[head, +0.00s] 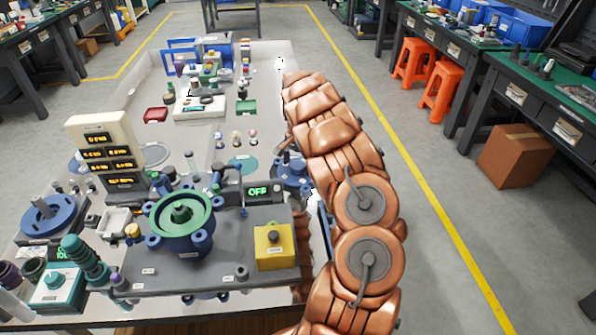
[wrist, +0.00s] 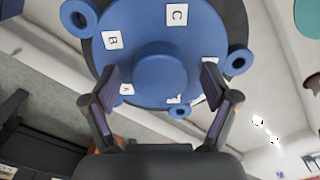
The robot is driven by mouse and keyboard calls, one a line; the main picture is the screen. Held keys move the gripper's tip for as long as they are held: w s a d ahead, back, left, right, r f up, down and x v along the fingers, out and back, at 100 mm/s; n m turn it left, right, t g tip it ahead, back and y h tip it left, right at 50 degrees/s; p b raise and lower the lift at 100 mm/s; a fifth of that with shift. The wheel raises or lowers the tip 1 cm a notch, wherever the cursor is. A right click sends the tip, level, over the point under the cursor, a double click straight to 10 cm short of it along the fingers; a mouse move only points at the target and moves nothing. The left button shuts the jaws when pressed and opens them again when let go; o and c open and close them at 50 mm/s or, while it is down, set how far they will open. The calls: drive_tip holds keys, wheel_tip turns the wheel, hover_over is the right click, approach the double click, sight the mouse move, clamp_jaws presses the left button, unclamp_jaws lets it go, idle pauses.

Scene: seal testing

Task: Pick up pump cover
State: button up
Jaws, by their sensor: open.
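The pump cover (wrist: 205,35) is a blue round disc with a thick central knob, small lugs at its rim and white letter labels, B and C among them. It fills the upper middle of the wrist view. In the head view the blue cover (head: 287,184) shows partly, right of the pump station, with my copper arm hiding its right side. My gripper (wrist: 161,73) is open, its two fingers on either side of the knob with gaps between. Whether the fingertips touch the disc I cannot tell. The arm mostly hides my gripper in the head view.
A grey pump station with a green-ringed blue pump body (head: 181,222), an OFF display (head: 258,191) and a yellow button box (head: 276,247) stands left of my arm. A beige display tower (head: 104,150) stands farther left. Floor to the right is clear before a cardboard box (head: 514,155).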

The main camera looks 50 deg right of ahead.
clamp_jaws()
idle(0.8)
